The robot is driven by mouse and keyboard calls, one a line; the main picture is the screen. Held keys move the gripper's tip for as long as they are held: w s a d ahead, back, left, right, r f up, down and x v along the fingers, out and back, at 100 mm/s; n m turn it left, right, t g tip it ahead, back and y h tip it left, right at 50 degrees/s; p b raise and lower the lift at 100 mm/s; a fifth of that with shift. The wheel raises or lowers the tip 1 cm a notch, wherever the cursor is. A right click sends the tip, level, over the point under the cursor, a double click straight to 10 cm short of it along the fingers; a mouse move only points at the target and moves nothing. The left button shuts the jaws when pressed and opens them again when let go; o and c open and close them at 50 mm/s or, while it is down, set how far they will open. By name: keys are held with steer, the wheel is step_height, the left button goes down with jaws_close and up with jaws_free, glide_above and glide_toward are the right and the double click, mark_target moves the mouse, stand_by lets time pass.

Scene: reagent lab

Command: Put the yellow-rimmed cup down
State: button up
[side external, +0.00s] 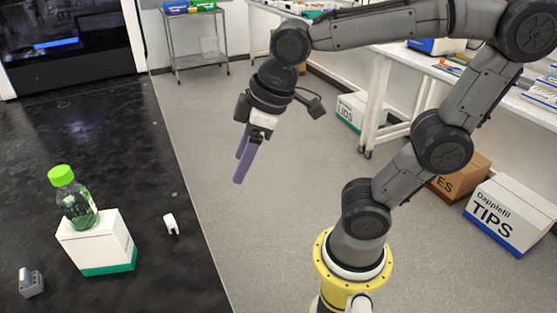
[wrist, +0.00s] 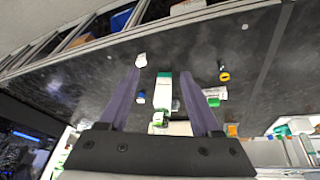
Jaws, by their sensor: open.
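My gripper (side external: 241,170) hangs in the air over the floor beside the black bench in the side view, its purple fingers apart. In the wrist view my gripper (wrist: 160,72) is open with nothing held between its fingertips. A small dark thing with a yellow ring (wrist: 224,76) lies on the black surface, right of the right finger; it may be the yellow-rimmed cup, but it is too small to be sure. No yellow-rimmed cup shows in the side view.
A green-capped bottle (side external: 77,200) stands on a white and green box (side external: 95,243) on the black bench (side external: 110,140). A small white piece (side external: 171,224) and a grey piece (side external: 31,283) lie nearby. The bench behind the box is clear.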

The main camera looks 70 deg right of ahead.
steer(key=s+d+f+m+t, duration=0.1)
steer(key=s+d+f+m, duration=0.1)
steer(key=s, duration=0.4)
steer(key=shift+d+m+h, duration=0.3)
steer(key=shift+d+m, duration=0.6)
steer(key=shift+m, duration=0.3)
